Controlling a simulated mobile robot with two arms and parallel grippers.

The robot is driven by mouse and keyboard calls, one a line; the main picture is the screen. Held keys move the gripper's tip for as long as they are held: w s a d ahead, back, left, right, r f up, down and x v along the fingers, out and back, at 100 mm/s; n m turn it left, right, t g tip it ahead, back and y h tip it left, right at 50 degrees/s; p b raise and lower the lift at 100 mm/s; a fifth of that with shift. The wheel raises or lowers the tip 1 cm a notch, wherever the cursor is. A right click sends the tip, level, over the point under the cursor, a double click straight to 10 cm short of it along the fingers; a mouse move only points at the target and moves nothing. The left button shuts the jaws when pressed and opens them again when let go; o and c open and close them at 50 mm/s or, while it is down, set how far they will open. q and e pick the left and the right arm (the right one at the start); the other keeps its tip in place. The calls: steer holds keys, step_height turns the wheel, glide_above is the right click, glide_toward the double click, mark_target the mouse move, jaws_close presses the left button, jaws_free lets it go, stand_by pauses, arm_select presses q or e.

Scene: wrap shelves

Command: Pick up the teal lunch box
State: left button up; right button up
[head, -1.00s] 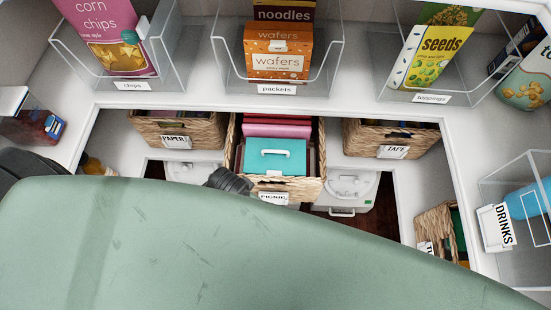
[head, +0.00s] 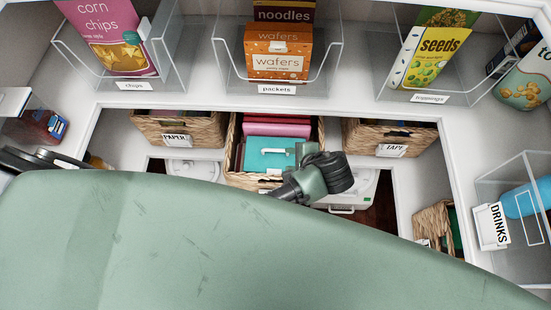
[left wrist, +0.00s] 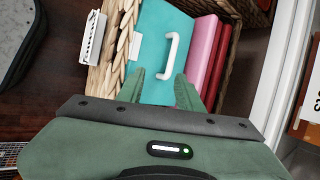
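The teal lunch box (head: 268,158) stands in a wicker basket, with its white handle facing up. In the left wrist view the teal lunch box (left wrist: 152,40) and its handle (left wrist: 168,55) lie just ahead of my fingers. My left gripper (left wrist: 158,84) is open and empty, its two green fingers spread on either side of the handle's near end and apart from it. In the head view my left gripper (head: 308,178) is at the basket's front right corner and hides part of the box's right side. My right gripper is in neither view.
The wicker basket (head: 232,172) also holds pink and red boxes (head: 278,126) behind the teal one. Baskets marked PAPER (head: 175,140) and TAPE (head: 392,150) stand to the left and right. A shelf with clear bins (head: 277,89) runs above.

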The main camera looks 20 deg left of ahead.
mark_target(281, 150)
arm_select(q)
steer(key=shift+w+a+m+t+y, duration=0.1)
steer(key=shift+w+m+t+y, duration=0.25)
steer(key=shift+w, duration=0.5)
steer(key=x, duration=0.7)
steer(key=shift+s+a, duration=0.2)
jaws_close()
stand_by(0.5)
